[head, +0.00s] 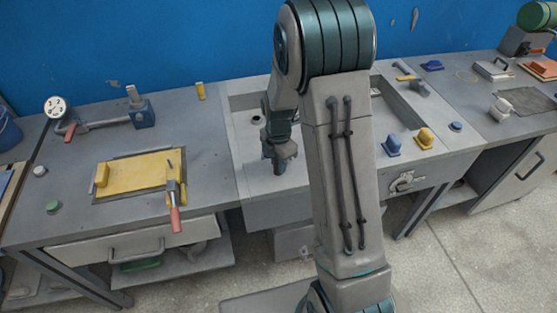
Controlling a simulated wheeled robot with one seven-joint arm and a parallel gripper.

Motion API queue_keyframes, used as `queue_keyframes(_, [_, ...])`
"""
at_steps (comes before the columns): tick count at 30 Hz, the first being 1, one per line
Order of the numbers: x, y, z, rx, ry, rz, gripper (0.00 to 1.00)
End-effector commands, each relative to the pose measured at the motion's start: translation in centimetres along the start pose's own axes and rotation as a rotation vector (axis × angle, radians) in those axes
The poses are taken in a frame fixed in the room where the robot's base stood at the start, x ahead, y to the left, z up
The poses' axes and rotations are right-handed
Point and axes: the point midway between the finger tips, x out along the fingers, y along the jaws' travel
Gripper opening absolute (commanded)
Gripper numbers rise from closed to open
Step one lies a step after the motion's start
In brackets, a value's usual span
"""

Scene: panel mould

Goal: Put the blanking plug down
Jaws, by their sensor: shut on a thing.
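My gripper (279,163) points down over the grey recessed section in the middle of the bench. It is shut on a small dark grey piece at its fingertips, which I take to be the blanking plug. The jaws hide most of the piece, so its shape is unclear. I cannot tell whether it touches the surface below. A dark round fitting (256,119) sits in the grey section behind and left of my gripper.
A yellow plate (145,172) with a red-handled toggle clamp (174,196) lies on the left bench. A green cap (53,207) is near its front left. Blue (392,146) and yellow (425,138) knobs stand right of my arm. My arm hides the middle.

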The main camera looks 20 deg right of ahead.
Motion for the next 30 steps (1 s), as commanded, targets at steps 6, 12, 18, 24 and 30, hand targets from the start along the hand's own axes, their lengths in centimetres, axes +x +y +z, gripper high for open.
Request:
queue_keyframes(6, [0.2, 0.0, 0.0, 0.000, -0.001, 0.001, 0.00])
queue_keyframes(12, [0.7, 0.0, 0.0, 0.000, 0.000, 0.000, 0.00])
queue_keyframes(18, [0.6, 0.0, 0.0, 0.000, 0.000, 0.000, 0.46])
queue_keyframes(24, [0.5, 0.0, 0.0, 0.000, 0.000, 0.000, 0.46])
queue_keyframes(30, [-1.2, 0.1, 0.1, 0.000, -0.001, 0.004, 0.46])
